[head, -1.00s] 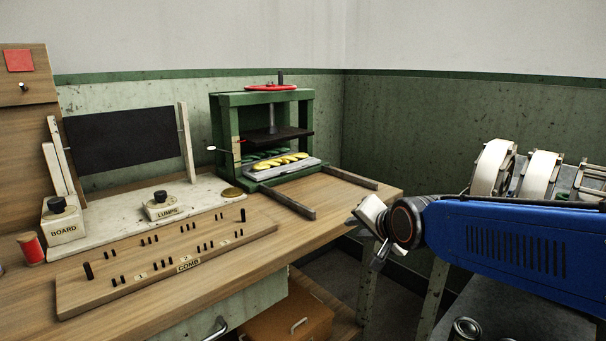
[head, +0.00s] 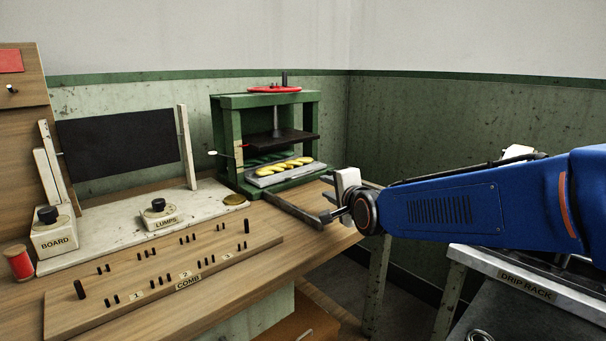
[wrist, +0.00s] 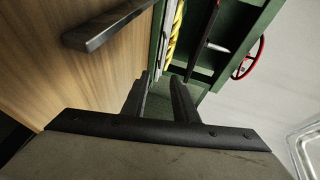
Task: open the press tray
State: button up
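The green press (head: 229,140) stands at the back of the wooden bench. Its grey press tray (head: 262,181) holds several yellow skeins (head: 285,166) and sits low in the frame, under a dark plate. My gripper (head: 332,212) is in front of the press, near the right end of the bench, apart from the tray. In the wrist view, the two dark fingers (wrist: 160,88) are spread with nothing between them. They point toward the press, with a strip of the yellow skeins (wrist: 174,32) and the tray's edge beyond.
A dark rail (head: 290,208) runs forward from the press on the bench; it also shows in the wrist view (wrist: 108,27). The comb board (head: 110,297), LUMPS block (head: 165,219) and BOARD block (head: 53,238) stand to the left. The drip rack (head: 490,266) is at lower right.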

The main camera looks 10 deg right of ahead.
jog(key=shift+r+x, duration=0.2)
jog(key=shift+x, duration=0.85)
jog(key=x, duration=1.6)
jog(key=shift+w+a, duration=0.15)
jog(key=shift+w, duration=0.05)
jog(key=shift+c, duration=0.2)
grip_shut()
